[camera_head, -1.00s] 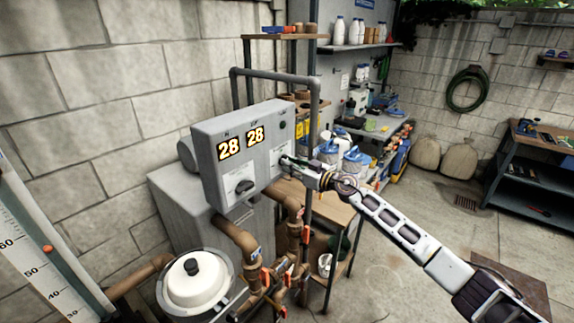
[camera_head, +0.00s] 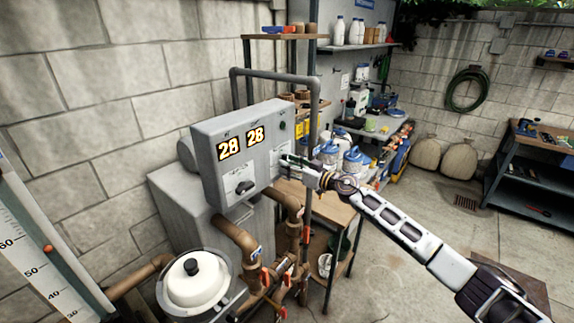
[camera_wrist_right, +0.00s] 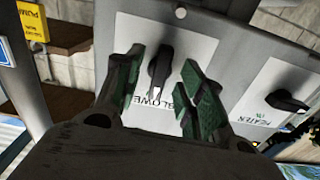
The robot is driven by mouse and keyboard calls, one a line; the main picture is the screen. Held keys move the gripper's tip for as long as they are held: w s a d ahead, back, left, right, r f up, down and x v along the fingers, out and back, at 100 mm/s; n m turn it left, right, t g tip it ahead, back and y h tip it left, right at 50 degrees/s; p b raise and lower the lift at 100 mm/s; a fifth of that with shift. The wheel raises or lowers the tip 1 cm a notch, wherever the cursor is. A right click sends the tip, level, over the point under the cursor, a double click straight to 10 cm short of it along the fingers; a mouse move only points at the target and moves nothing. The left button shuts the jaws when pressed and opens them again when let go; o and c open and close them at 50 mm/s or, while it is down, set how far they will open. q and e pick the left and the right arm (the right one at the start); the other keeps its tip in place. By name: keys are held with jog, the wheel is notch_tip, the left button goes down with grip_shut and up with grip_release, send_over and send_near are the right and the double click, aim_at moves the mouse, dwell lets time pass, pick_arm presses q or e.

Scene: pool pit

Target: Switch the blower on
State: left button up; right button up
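The blower switch is a black knob (camera_wrist_right: 160,66) on a white plate lettered "BLOWER" (camera_wrist_right: 153,103) in the right wrist view. Its white mark is at the end near the lettering. My right gripper (camera_wrist_right: 162,84) is open, with one green-padded finger on each side of the knob; I see gaps between pads and knob. In the head view my right gripper (camera_head: 288,165) is at the right side of the grey control box (camera_head: 210,170) and covers most of the blower switch. My left gripper is not in view.
The heater knob (camera_wrist_right: 287,101) is close beside, and also shows in the head view (camera_head: 244,187). The box's display (camera_head: 241,143) reads 28 and 28. Brown pipes (camera_head: 240,240) run below the box. A wooden shelf unit (camera_head: 325,205) stands behind my right gripper.

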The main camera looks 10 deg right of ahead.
jog(key=v, duration=0.7)
dwell(0.6)
